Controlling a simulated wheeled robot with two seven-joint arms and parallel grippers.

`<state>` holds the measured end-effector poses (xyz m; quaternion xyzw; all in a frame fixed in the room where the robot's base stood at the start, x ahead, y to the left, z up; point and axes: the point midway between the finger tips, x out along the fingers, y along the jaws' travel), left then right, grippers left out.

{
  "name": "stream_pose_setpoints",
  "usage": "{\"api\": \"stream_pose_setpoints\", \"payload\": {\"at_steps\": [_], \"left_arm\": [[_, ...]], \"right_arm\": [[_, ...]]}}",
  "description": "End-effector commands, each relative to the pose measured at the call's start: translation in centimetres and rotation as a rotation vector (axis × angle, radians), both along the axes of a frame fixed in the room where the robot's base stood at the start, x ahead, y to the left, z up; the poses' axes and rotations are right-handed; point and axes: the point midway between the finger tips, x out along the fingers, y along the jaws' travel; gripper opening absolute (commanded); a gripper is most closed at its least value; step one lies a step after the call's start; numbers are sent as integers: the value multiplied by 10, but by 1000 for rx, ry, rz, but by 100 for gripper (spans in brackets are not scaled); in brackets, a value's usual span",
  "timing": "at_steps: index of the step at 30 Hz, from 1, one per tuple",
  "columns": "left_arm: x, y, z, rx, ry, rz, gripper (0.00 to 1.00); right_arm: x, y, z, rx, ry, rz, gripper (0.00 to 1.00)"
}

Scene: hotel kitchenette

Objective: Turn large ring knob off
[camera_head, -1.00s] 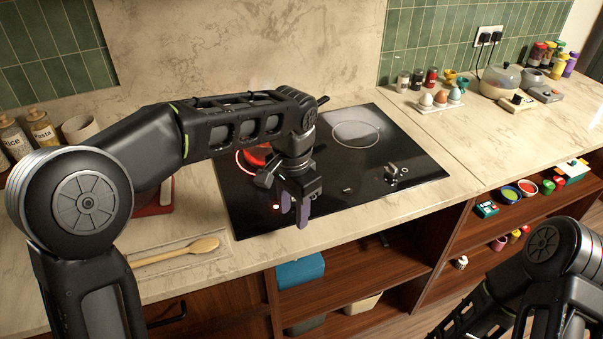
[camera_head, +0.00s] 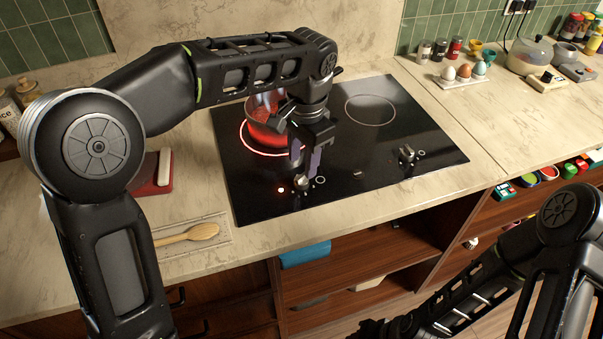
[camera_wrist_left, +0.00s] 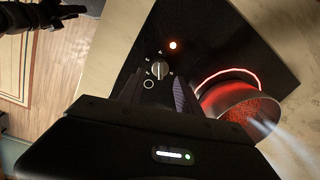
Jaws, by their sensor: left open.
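The left cooktop knob (camera_head: 303,186) is at the front left of the black cooktop (camera_head: 372,188), beside a lit red light and a printed circle. It also shows in the left wrist view (camera_wrist_left: 158,69), with marks around it. The left ring (camera_head: 246,139) glows red under a metal pot (camera_head: 266,122) with red contents. My left gripper (camera_head: 305,160) is open and empty, pointing down just above and behind the knob. Its two fingers flank the knob's line in the wrist view (camera_wrist_left: 157,92), apart from it. My right gripper (camera_head: 374,328) is low at the bottom edge, mostly cut off.
A second knob (camera_head: 406,154) sits at the cooktop's right, before an unlit ring (camera_head: 370,110). A wooden spoon (camera_head: 190,235) lies on a tray at the left. Counter right of the cooktop is clear.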

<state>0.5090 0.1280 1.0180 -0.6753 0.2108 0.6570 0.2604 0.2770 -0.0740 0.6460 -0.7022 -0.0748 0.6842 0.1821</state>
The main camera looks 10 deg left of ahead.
Motion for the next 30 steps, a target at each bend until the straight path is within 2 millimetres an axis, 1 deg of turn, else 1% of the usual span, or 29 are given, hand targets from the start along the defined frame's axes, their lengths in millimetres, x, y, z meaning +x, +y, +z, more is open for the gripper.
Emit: {"api": "stream_pose_setpoints", "payload": {"at_steps": [3,9,13,21,30], "left_arm": [[0,2,-19,1,4,1,41],[2,3,-48,2,4,1,41],[2,4,-56,0,1,2,41],[3,4,-58,-1,1,2,41],[3,4,-57,0,0,2,16]], "right_arm": [[0,0,2,-1,1,0,36],[-1,0,5,-2,2,-1,36],[-1,0,5,-2,3,0,36],[-1,0,5,-2,3,0,36],[-1,0,5,-2,3,0,36]]}}
